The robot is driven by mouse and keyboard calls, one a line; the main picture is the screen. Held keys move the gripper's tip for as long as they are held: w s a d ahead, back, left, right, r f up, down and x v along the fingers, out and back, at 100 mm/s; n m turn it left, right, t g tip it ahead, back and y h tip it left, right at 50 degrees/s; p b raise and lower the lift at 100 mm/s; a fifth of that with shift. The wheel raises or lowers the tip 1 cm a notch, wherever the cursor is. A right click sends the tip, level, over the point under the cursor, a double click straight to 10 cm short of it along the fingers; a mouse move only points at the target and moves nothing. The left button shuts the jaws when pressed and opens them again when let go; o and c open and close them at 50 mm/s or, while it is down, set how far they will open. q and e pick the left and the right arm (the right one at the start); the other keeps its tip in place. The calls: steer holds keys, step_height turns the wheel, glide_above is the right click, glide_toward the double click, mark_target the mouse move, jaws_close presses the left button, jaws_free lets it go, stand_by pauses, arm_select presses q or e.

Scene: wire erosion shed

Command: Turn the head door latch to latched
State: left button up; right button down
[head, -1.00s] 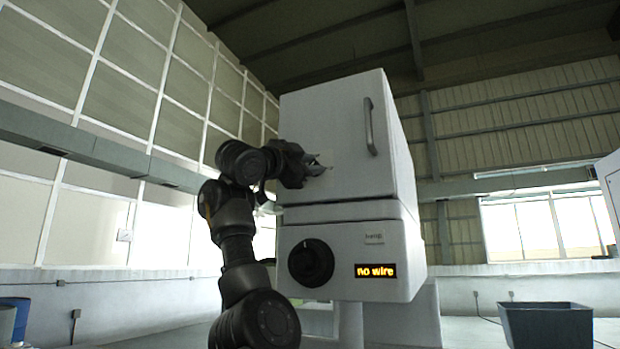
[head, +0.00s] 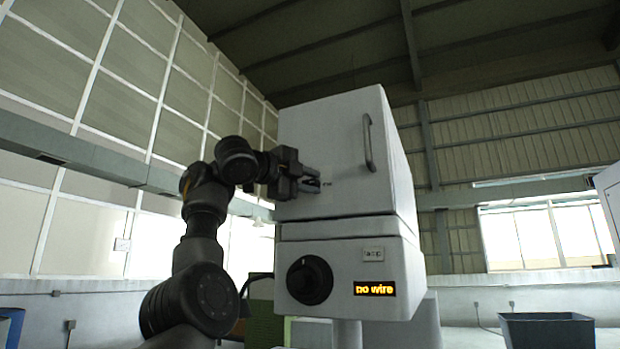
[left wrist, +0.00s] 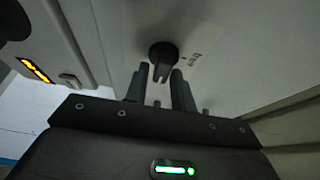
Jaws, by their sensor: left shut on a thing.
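The head door (head: 325,150) is the white front of the upper box, shut, with a grey bar handle (head: 368,143) at its right. The door latch (left wrist: 162,52) is a small dark knob on the white door in the left wrist view, with a narrow grip part pointing toward my gripper. Small lettering, too blurred to read, is beside it. My left gripper (head: 318,183) is at the door's left part and hides the latch in the head view. In the left wrist view its two fingers (left wrist: 160,78) are shut on the latch's grip part. My right gripper is not in view.
A dark bin (head: 547,330) stands at the lower right.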

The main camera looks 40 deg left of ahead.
arm_select(q)
steer(key=shift+s+a+r, duration=0.1)
steer(key=shift+r, duration=0.05)
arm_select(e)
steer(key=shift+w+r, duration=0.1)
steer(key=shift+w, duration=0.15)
